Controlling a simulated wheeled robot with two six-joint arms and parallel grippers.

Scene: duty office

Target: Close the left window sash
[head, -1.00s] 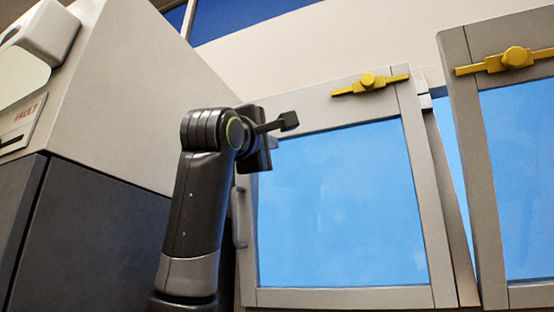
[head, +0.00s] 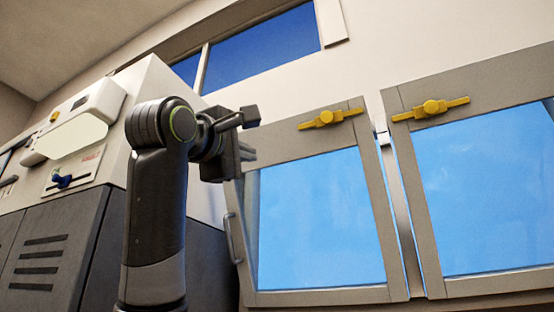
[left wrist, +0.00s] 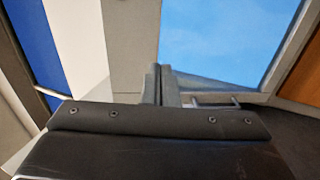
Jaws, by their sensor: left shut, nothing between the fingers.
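The left window sash (head: 377,215) is a grey frame with a blue pane, a yellow latch (head: 327,118) on its top rail and a grey bar handle (head: 233,238) low on its left stile. It stands at the middle right of the head view, and its frame also shows in the left wrist view (left wrist: 138,40). My left gripper (head: 247,120) is shut and empty near the sash's upper left corner; it hides part of that corner. Whether it touches the frame I cannot tell. In the left wrist view its fingers (left wrist: 160,85) are together, in front of the sash frame.
The right window sash (head: 412,165), with its own yellow latch (head: 432,108), stands to the right across a narrow gap. A grey and white cabinet (head: 150,90) with a panel and vents stands at the left, behind my left arm. A high dark-blue window (head: 265,50) is above.

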